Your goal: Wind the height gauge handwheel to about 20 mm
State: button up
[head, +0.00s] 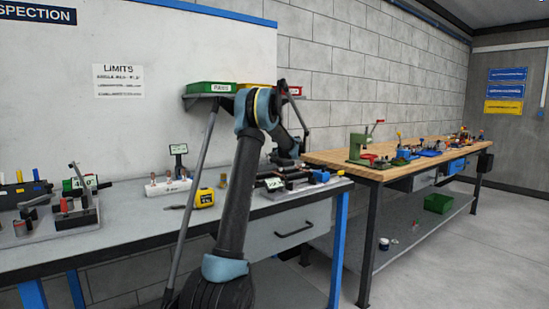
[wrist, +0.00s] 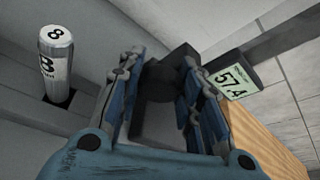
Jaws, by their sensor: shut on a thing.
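In the wrist view, my gripper (wrist: 165,85) has its two blue-padded fingers closed on a dark, blocky part that looks like the handwheel (wrist: 166,66) of the height gauge. The fingers hide its sides, so its outline is unclear. A small pale green display (wrist: 233,80) to the right of the fingers reads 57.4, tilted in the picture. A dark bar runs up and right from beside it. In the head view, my arm reaches over the right part of the grey bench, and the gripper and handwheel are hard to make out behind it.
A metal cylinder (wrist: 57,65) marked 8 and B stands left of the fingers. In the head view, a yellow tape measure (head: 205,197), a small display on a stand (head: 179,150) and several fixtures share the grey bench (head: 130,227). A wooden bench (head: 340,159) stands to the right.

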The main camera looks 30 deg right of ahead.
jog(key=n, duration=0.1)
jog(key=n+h, duration=0.1)
jog(key=shift+a+f+n+t+h, duration=0.1)
jog(key=shift+a+n+t+h, duration=0.05)
jog(key=shift+n+t+h, duration=0.15)
jog(key=n+t+h, duration=0.1)
jog(key=n, duration=0.2)
jog(key=shift+f, duration=0.1)
jog(key=shift+a, duration=0.1)
jog(key=shift+a+n, duration=0.15)
jog(key=shift+n, duration=0.15)
dwell(0.5)
jog(key=shift+w+n+t+h, duration=0.15)
jog(key=shift+n+t+h, duration=0.15)
jog(key=shift+n, duration=0.3)
dwell(0.4)
jog(key=o, duration=1.1)
jog(key=shift+c, duration=0.2)
